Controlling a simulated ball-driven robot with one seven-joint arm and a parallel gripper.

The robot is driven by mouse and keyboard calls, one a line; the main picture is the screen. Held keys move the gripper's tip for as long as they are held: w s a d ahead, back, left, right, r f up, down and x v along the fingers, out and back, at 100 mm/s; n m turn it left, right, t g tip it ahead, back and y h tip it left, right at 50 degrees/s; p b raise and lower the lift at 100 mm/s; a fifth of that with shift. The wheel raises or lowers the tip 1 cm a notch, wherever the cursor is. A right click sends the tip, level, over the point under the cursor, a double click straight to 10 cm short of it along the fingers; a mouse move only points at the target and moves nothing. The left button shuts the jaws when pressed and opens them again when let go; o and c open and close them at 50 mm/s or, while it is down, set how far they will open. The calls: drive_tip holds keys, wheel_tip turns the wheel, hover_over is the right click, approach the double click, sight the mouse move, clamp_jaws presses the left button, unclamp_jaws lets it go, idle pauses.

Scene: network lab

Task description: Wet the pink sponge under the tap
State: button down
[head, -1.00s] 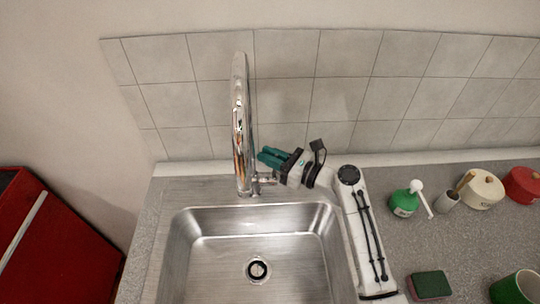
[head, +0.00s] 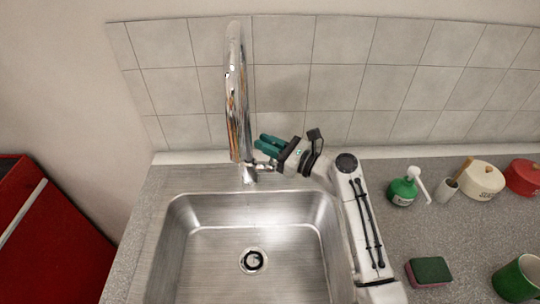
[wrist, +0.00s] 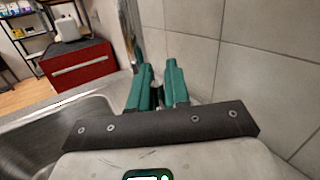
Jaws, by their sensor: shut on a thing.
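The sponge (head: 430,270), with a green top and a pink side edge, lies on the counter right of the sink. The chrome tap (head: 236,100) stands behind the sink (head: 230,262); no water shows in the basin. My gripper (head: 264,144), with teal fingers, is at the right side of the tap, by its small side lever (head: 265,166). In the wrist view the fingers (wrist: 158,72) are close together with a small pale metal piece (wrist: 158,96) between them. It looks like the tap lever, mostly hidden by the fingers.
A green soap dispenser (head: 402,191), a small cup (head: 446,190), a cream pot (head: 482,179), a red pot (head: 523,177) and a green mug (head: 519,279) stand on the right counter. A tiled wall (head: 390,85) is close behind. A red cabinet (head: 50,235) stands at left.

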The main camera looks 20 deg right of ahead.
idle(0.3)
drive_tip(key=c, duration=1.4)
unclamp_jaws()
drive_tip(key=shift+c, duration=0.2)
drive_tip(key=shift+s+d, duration=0.1)
drive_tip(key=b+v, duration=0.1)
drive_tip(key=v, duration=0.9)
drive_tip(key=shift+s+d, duration=0.2)
drive_tip(key=shift+s, duration=0.1)
drive_tip(key=shift+f, duration=0.15)
